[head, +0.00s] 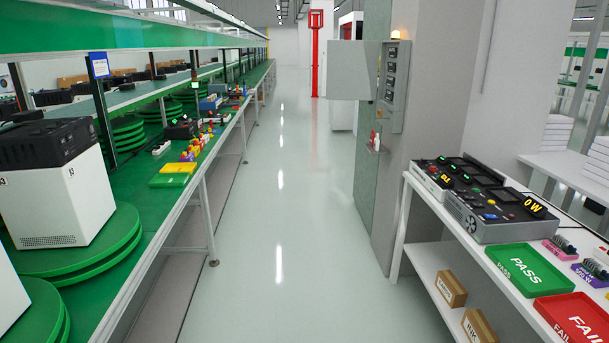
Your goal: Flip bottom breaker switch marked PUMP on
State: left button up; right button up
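A grey breaker box (397,112) is mounted on the pillar right of the aisle, some way ahead. Its door (352,70) stands open to the left. Several dark breaker switches sit in a vertical column inside it. The bottom switch (388,96) is small at this distance. I cannot read its label or tell whether it is on or off. Neither of my grippers is in view.
The pale aisle floor (290,200) is clear. A long green workbench (190,200) with turntables runs along the left. A white table (400,215) with test units, a green PASS tray (528,272) and a red FAIL tray (577,318) stands at right, before the pillar.

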aim_at(390, 95)
jog(key=i+j+z, duration=0.2)
jog(key=i+z, duration=0.15)
jog(key=i, duration=0.2)
jog(key=i+j+z, duration=0.35)
jog(key=i, duration=0.2)
jog(key=i+j+z, duration=0.35)
jog(key=i+j, duration=0.15)
jog(key=i+j+z, duration=0.15)
jog(key=j, duration=0.3)
jog(key=i+j+z, duration=0.1)
jog(key=j, duration=0.35)
jog(key=i+j+z, duration=0.15)
jog(key=j, duration=0.35)
jog(key=i+j+z, duration=0.1)
jog(key=j, duration=0.85)
